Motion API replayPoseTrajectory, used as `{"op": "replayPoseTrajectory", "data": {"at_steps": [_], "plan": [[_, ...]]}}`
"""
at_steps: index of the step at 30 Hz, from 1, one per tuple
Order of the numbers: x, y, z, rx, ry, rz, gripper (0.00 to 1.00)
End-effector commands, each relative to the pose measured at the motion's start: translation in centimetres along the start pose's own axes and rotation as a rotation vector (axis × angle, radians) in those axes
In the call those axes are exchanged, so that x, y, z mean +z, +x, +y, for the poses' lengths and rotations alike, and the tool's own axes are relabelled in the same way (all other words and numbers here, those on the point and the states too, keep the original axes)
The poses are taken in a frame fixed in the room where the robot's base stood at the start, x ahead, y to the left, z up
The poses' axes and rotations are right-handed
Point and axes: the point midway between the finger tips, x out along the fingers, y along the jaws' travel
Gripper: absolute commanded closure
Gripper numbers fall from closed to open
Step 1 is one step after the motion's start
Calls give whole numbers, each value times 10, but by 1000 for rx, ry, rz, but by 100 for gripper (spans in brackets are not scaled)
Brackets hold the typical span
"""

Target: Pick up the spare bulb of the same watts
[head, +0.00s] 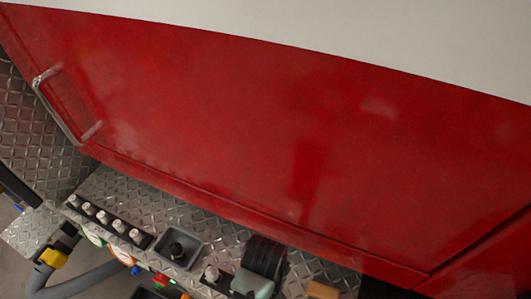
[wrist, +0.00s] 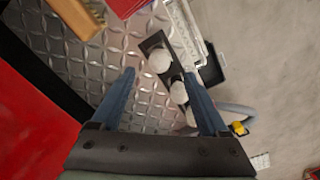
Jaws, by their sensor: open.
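My gripper (wrist: 159,76) is open in the wrist view, with two blue fingers spread apart and nothing held. A black strip (wrist: 150,43) carries rounded white bulb-like pieces. One white piece (wrist: 160,60) shows between and beyond the fingertips; another (wrist: 178,92) is close to the right finger, which partly hides the strip. In the head view a black rack (head: 148,241) holds several white-topped pieces (head: 104,217) in a row. A separate white-topped piece (head: 211,273) stands farther right. No watt markings are readable.
A large red panel (head: 250,130) rises beside the diamond-plate deck (head: 130,197). A grey tray (head: 200,245) with a black item sits on the deck. A grey hose (head: 85,282) hangs at lower left. A wooden block (wrist: 75,18) shows at the wrist view's upper left.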

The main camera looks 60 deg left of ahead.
Motion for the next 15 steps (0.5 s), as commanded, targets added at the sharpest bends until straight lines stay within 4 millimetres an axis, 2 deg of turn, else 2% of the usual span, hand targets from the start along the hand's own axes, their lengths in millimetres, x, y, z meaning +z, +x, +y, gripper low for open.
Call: {"op": "replayPoseTrajectory", "data": {"at_steps": [8, 15], "plan": [[1, 18, 0, 0, 1, -1, 22], [1, 50, 0, 0, 1, -1, 22]]}}
